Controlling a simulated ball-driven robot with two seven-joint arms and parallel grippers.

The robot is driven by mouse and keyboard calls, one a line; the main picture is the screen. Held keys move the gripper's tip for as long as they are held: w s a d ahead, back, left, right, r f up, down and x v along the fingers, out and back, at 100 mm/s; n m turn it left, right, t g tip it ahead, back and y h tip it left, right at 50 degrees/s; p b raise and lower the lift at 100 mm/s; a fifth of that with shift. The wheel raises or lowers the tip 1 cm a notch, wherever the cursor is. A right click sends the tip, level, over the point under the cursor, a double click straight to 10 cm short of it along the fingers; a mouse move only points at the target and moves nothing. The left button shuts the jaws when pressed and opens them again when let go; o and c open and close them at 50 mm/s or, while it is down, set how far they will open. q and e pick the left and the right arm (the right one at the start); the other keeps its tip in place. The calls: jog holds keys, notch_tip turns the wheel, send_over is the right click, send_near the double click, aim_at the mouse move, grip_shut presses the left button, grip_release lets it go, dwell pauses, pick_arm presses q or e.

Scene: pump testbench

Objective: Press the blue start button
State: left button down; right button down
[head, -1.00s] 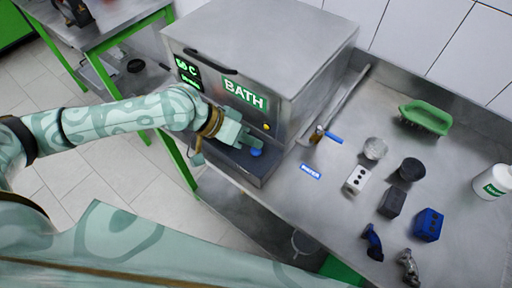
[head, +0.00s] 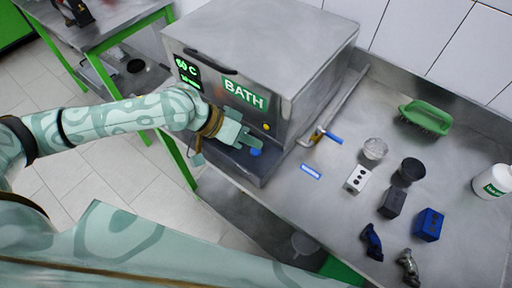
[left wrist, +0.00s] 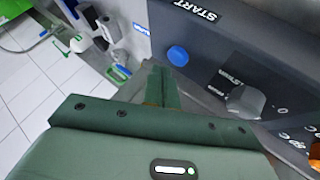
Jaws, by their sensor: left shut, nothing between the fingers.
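The blue start button (head: 255,152) is a round knob low on the front of the grey bath unit (head: 290,60). In the left wrist view the button (left wrist: 178,56) sits below the word START on a dark panel. My left gripper (head: 243,138) is shut and empty, just beside the button in the head view. In the left wrist view its closed fingertips (left wrist: 158,72) are close to the button, to its lower left. The button is uncovered there, and a gap seems to show between them. My right gripper is not in view.
A grey rotary knob (left wrist: 245,101) is beside the button on the panel. A tap with a blue handle (head: 331,136) is right of the bath. Several small parts, a green brush (head: 426,115) and a white bottle (head: 492,182) stand on the steel bench.

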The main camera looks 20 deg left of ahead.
aim_at(251, 151)
pick_arm(q)
jog(key=shift+f, duration=0.15)
jog(key=shift+f, duration=0.25)
jog(key=shift+f, duration=0.5)
dwell(0.8)
dwell(0.4)
jog(key=shift+r+p, duration=0.95)
jog(key=shift+p, duration=0.45)
notch_tip(251, 151, up, 5)
jog(key=p, duration=0.5)
jog(key=shift+r+p, duration=0.1)
jog(key=shift+p, duration=0.3)
